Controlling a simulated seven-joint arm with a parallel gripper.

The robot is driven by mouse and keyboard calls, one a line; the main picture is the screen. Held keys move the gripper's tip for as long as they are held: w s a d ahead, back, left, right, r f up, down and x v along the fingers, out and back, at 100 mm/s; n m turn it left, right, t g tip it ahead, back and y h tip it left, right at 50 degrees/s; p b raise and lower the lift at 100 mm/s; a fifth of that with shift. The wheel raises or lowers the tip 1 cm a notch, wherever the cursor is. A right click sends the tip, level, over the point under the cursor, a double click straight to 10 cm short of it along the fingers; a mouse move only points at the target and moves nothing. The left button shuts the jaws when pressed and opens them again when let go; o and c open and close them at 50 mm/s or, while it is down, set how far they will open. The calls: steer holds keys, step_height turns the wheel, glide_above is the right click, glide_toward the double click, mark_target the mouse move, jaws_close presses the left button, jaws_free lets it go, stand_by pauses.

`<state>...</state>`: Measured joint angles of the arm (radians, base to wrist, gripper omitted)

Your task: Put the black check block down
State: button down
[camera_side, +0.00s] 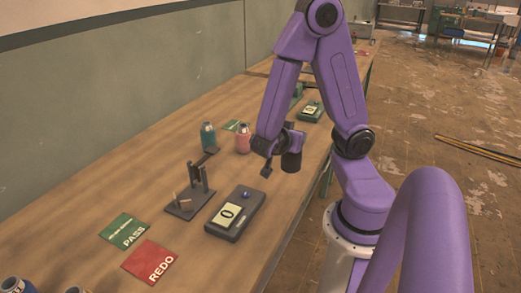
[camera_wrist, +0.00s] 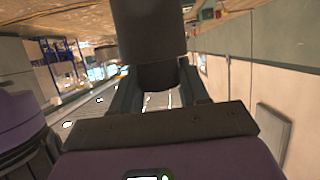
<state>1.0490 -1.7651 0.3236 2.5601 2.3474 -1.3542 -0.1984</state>
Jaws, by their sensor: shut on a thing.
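The black check block (camera_side: 291,163) shows as a dark upright cylinder in the side view, held in the air over the right part of the table, beyond the grey scale. My gripper (camera_side: 281,154) reaches to it from the left and is shut on it. In the wrist view the dark block (camera_wrist: 150,30) fills the top middle, between the two fingers (camera_wrist: 160,88). The block is clear of the table. The exact finger contact is hard to make out in the side view.
On the table (camera_side: 110,190) are a grey scale (camera_side: 218,228) reading 0, a dark stand (camera_side: 188,205), a green PASS card (camera_side: 124,231) and a red REDO card (camera_side: 150,262). A teal bottle (camera_side: 208,137), a pink bottle (camera_side: 243,139) and a green device (camera_side: 311,112) stand farther back.

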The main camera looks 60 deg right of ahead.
steer(key=shift+r, duration=0.15)
step_height(320, 180, up, 4)
steer(key=shift+r, duration=0.2)
steer(key=shift+w+r, duration=0.2)
steer(key=shift+w, duration=0.1)
steer(key=w+a+n+t+y, duration=0.25)
steer(key=w+n+t, duration=0.4)
steer(key=w, duration=0.75)
steer(key=w+a+n+t+y, duration=0.7)
steer(key=w+a+n+y, duration=0.4)
steer(key=w+a, duration=0.2)
step_height(320, 180, down, 17)
steer(key=shift+a, duration=0.25)
steer(key=shift+s+f+n, duration=0.1)
steer(key=shift+f+n, duration=0.1)
steer(key=shift+n, duration=0.05)
